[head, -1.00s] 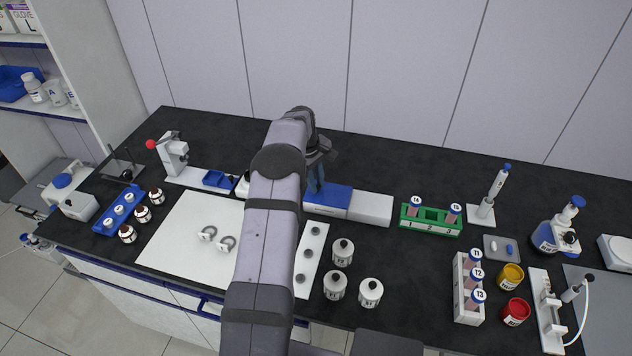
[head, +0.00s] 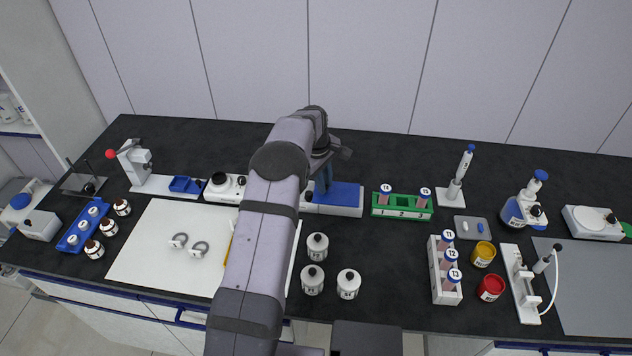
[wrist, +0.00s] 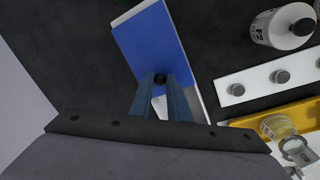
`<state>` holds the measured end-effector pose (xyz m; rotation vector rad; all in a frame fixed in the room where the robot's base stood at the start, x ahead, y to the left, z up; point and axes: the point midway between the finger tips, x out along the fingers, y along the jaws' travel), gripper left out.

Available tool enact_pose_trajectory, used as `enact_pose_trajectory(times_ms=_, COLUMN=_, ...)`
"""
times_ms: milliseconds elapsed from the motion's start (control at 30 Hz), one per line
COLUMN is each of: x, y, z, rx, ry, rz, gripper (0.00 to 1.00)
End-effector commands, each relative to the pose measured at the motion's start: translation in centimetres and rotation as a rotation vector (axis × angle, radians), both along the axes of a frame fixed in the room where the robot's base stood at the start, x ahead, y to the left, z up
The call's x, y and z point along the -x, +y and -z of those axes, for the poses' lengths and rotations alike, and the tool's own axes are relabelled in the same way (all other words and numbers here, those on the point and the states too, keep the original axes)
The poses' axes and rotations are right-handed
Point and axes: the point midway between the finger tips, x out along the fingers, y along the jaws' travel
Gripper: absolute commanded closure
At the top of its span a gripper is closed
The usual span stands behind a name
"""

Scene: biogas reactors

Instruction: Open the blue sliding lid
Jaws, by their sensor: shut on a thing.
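The blue sliding lid (head: 344,192) lies over the right part of a long white box (head: 311,208) in the head view. My arm hides the box's left part. In the wrist view the blue lid (wrist: 152,42) fills the upper middle, with a dark round knob (wrist: 160,79) near its lower end. My gripper (wrist: 162,82) is shut on this knob, one finger on each side. A pale part of the box shows between and beside the fingers. In the head view my gripper (head: 325,184) reaches down onto the lid's left end.
A green rack (head: 402,207) with capped tubes stands just right of the box. Several white bottles (head: 317,246) stand in front of it. A white mat (head: 160,245) with two grey rings lies at the left. Dark bench behind the box is clear.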

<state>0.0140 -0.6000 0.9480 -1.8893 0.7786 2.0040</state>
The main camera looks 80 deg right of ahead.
Motion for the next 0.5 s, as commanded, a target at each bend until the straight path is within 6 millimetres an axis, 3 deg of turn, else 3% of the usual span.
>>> enact_pose_trajectory(times_ms=133, x=-0.08, y=-0.01, z=-0.03, rx=0.0, ry=0.0, rz=-0.001, gripper=1.0)
enact_pose_trajectory(times_ms=167, x=-0.08, y=-0.01, z=-0.03, rx=0.0, ry=0.0, rz=-0.001, gripper=0.77)
enact_pose_trajectory(times_ms=200, x=-0.09, y=-0.01, z=-0.03, rx=0.0, ry=0.0, rz=-0.001, gripper=0.67)
enact_pose_trajectory(times_ms=500, x=-0.11, y=-0.02, z=-0.05, rx=0.0, ry=0.0, rz=0.0, gripper=0.65)
